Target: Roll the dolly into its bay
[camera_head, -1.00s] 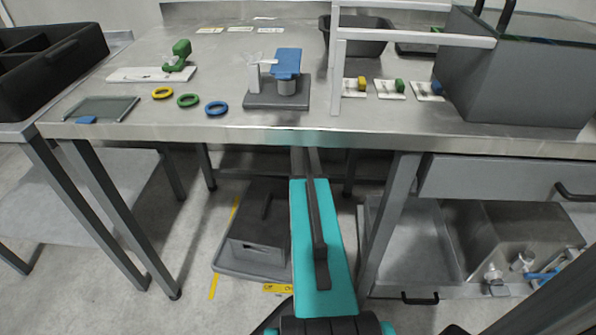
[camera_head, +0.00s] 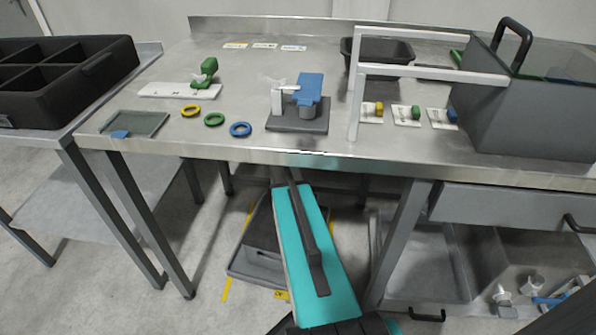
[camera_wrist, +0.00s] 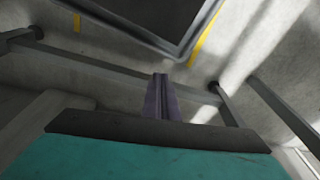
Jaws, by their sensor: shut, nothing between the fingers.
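The dolly is a low grey platform (camera_head: 250,274) carrying a dark box (camera_head: 262,232). It stands on the floor under the table, partly hidden by my teal arm. Yellow floor lines (camera_head: 236,255) mark the bay around it. In the wrist view the dolly's edge and corner (camera_wrist: 125,32) fill the top, with a yellow line (camera_wrist: 206,34) close along its right side. I cannot tell whether it is wholly inside the lines. My gripper (camera_wrist: 160,80) is shut and empty, below the dolly in the wrist view, with no visible contact. In the head view the fingertips are unclear.
The steel table (camera_head: 225,148) spans above, its legs (camera_head: 150,225) left of the dolly. A lower shelf (camera_head: 400,265) with a grey metal box (camera_head: 535,255) stands right. Coloured rings, a small stand and a grey bin are on the tabletop. Floor is open left of the dolly.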

